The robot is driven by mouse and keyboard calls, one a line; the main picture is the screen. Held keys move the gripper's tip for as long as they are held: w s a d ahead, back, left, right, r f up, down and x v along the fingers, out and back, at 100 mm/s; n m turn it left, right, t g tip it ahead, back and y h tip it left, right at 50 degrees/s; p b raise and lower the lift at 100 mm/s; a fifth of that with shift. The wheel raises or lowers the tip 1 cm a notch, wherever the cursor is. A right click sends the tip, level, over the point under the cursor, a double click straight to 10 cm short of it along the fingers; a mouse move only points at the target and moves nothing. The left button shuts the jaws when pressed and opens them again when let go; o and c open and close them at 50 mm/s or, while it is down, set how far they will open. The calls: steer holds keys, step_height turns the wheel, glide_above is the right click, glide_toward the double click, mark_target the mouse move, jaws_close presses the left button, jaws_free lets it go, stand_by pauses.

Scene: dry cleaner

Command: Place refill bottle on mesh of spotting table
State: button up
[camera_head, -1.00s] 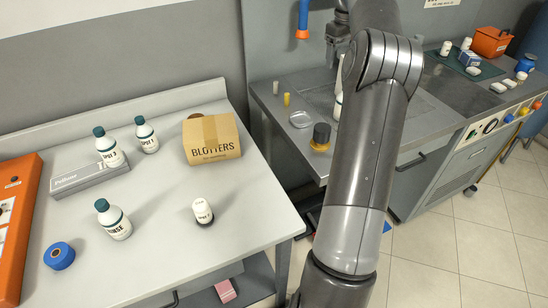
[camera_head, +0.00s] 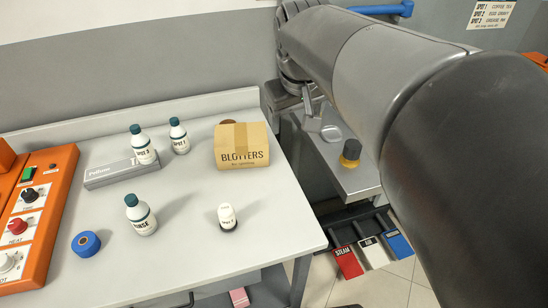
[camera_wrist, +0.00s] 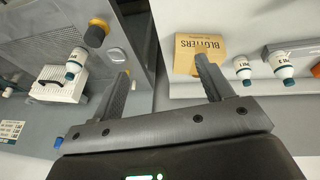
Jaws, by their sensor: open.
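Teal-capped white bottles stand on the white table: SPOT 3 (camera_head: 144,152), SPOT 1 (camera_head: 180,142) and RINSE (camera_head: 140,220). I cannot tell from labels which is the refill bottle. In the wrist view, another teal-capped white bottle (camera_wrist: 77,60) is at the spotting table's perforated mesh (camera_wrist: 62,30); its exact contact is unclear. My arm hides most of the spotting table (camera_head: 345,172) in the head view. My gripper (camera_wrist: 160,68) is open and empty, its fingers apart above the gap between the tables.
A BLOTTERS box (camera_head: 241,148) sits near the white table's right edge. Coloured pedals (camera_head: 372,252) lie below. A blue roll (camera_head: 87,243) and orange control box (camera_head: 35,215) are at left.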

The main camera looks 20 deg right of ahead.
steer(key=s+a+f+t+y, duration=0.1)
steer(key=s+a+f, duration=0.4)
steer(key=s+f, duration=0.3)
steer(key=s, duration=0.3)
steer(key=shift+s+m+t, duration=0.25)
steer(key=shift+m+t, duration=0.05)
steer(key=shift+m, duration=0.1)
